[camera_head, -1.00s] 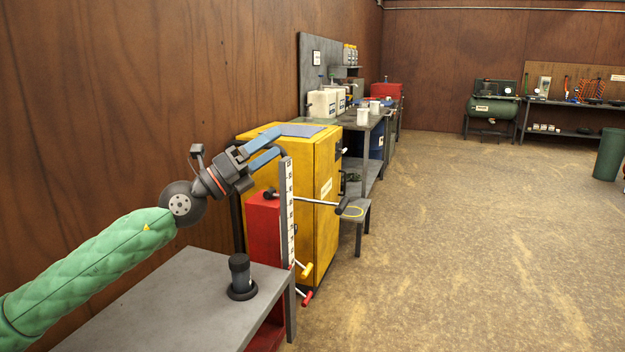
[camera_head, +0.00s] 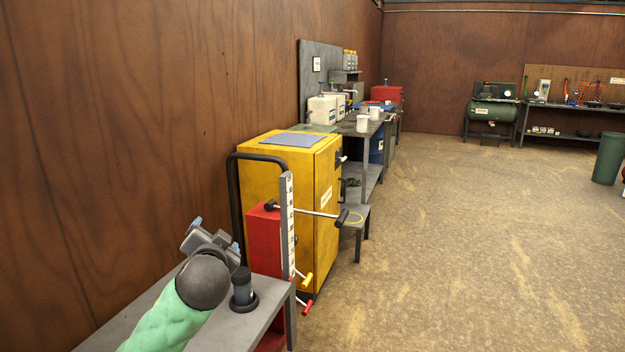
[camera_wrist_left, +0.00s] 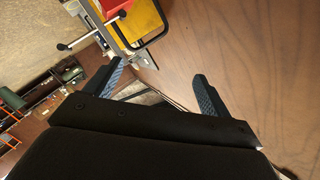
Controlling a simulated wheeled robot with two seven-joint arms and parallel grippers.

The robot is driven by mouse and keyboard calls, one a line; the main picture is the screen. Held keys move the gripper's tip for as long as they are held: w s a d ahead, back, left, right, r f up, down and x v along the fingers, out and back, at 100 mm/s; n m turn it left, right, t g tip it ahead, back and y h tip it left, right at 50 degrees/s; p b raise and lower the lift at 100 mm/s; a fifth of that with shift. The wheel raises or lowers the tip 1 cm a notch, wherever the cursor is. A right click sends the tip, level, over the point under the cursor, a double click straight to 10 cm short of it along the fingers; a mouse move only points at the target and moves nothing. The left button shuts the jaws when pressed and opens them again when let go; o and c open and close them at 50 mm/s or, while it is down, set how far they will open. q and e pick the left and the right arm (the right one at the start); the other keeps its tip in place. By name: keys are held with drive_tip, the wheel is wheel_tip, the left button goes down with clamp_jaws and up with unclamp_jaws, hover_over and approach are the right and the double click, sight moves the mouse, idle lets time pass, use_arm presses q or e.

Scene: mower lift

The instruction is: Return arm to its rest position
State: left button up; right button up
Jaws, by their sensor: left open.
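My left arm, in a green quilted sleeve, comes in from the bottom left in the head view. Its gripper (camera_head: 212,232) is held above the grey lift table, turned away from the camera and partly hidden by its own wrist. In the left wrist view the two blue-padded fingers (camera_wrist_left: 158,88) are wide apart with nothing between them. The red lift column (camera_head: 264,240), with a white scale and a crank handle (camera_head: 322,213), stands beyond the gripper, apart from it. My right gripper is not in view.
A black cylinder on a round base (camera_head: 241,291) stands on the grey table top (camera_head: 232,333), close beside the wrist. The yellow cabinet (camera_head: 280,173) stands behind the lift. A brown wooden wall (camera_head: 110,120) runs along the left. The floor (camera_head: 450,230) to the right is open.

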use_arm(q)
drive_tip(key=s+d+f+n+g+h+p, duration=0.1)
drive_tip(key=s+d+f+g+h+p, duration=0.2)
drive_tip(key=s+f, duration=0.6)
drive_tip(key=s+d+f+n+g+h+p, duration=0.1)
drive_tip(key=s+d+f+g+p, duration=0.15)
drive_tip(key=s+f+g, duration=0.55)
drive_tip(key=s+f+g+p, duration=0.1)
drive_tip(key=s+f+p, duration=0.1)
drive_tip(key=s+f, duration=0.3)
drive_tip(key=s+d+f+n+g+p, duration=0.1)
drive_tip(key=s+f, duration=0.4)
drive_tip(key=s, duration=0.6)
drive_tip(key=s+d+f+p, duration=0.1)
drive_tip(key=s+f+p, duration=0.2)
drive_tip(key=s+f, duration=0.2)
drive_tip(key=s, duration=0.3)
drive_tip(key=shift+s+f+n+g+h, duration=0.4)
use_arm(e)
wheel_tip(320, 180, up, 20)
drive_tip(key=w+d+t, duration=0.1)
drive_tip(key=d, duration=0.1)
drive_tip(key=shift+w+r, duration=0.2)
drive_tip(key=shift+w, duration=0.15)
